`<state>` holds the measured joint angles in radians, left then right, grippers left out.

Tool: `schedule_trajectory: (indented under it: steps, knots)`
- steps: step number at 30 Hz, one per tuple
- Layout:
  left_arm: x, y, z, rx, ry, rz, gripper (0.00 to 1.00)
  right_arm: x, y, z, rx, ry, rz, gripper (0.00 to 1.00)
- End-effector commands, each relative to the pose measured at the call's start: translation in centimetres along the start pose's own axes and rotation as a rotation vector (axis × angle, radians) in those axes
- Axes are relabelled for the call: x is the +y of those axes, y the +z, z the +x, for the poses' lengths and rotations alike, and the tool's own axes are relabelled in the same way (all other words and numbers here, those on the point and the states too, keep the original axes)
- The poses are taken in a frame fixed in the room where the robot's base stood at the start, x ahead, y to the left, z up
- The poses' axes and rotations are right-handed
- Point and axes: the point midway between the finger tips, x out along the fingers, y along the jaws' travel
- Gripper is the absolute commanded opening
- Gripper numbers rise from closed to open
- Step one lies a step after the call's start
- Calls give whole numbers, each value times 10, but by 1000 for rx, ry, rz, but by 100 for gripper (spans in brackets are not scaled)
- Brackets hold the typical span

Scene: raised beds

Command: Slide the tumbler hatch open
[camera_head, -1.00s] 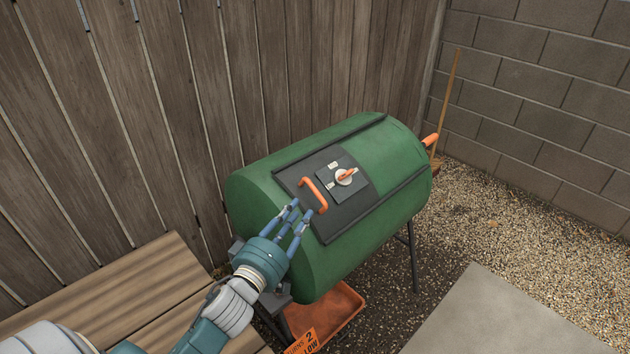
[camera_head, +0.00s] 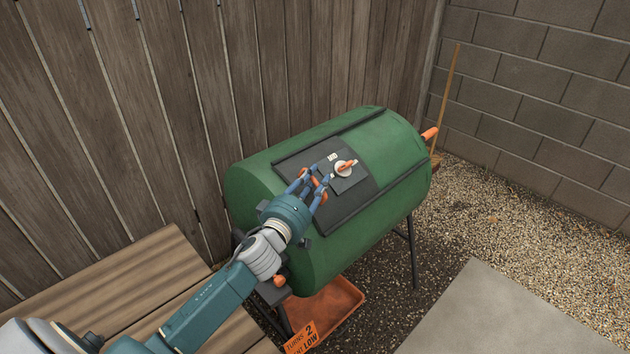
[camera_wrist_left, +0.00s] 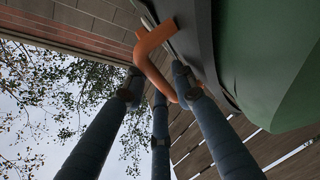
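The green tumbler (camera_head: 385,150) lies on its side on a dark stand. Its dark grey hatch (camera_head: 345,200) is on the upper curved side between two dark rails and looks closed. The hatch carries a round white dial with an orange pointer (camera_head: 346,167) and an orange bar handle (camera_head: 321,193). My left gripper (camera_head: 318,178) is at this handle, its blue fingers partly hiding it. In the left wrist view the handle (camera_wrist_left: 155,72) runs between the spread fingers (camera_wrist_left: 158,90); firm contact cannot be made out. My right gripper is out of view.
A wooden bench (camera_head: 135,285) stands at the left by the plank fence (camera_head: 120,110). An orange tray (camera_head: 335,298) with an orange sign (camera_head: 301,339) lies under the tumbler. A wooden pole leans in the back corner (camera_head: 449,95). Gravel and a paving slab (camera_head: 500,315) are clear at the right.

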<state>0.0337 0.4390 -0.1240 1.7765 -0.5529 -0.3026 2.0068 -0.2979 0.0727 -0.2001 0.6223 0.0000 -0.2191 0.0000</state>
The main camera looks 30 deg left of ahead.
Motion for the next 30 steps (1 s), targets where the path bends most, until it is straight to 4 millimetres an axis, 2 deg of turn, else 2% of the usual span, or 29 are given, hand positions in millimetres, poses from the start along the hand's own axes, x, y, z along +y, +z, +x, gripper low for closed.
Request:
schedule_trajectory:
  steps: [2, 5, 6, 13, 17, 23, 30]
  knots:
    - [0, 0, 0, 0, 0, 0, 22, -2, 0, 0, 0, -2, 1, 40]
    - [0, 0, 0, 0, 0, 0, 2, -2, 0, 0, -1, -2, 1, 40]
    - [0, 0, 0, 0, 0, -1, 0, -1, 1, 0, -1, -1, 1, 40]
    - [0, 1, 0, -1, -1, -2, 0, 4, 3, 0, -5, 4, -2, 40]
    - [1, 4, 9, 0, 0, -4, 0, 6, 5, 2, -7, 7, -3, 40]
    - [9, 18, 46, 2, 3, -9, 0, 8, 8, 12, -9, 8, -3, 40]
    - [21, 40, 106, 0, 3, -9, 0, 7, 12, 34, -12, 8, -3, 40]
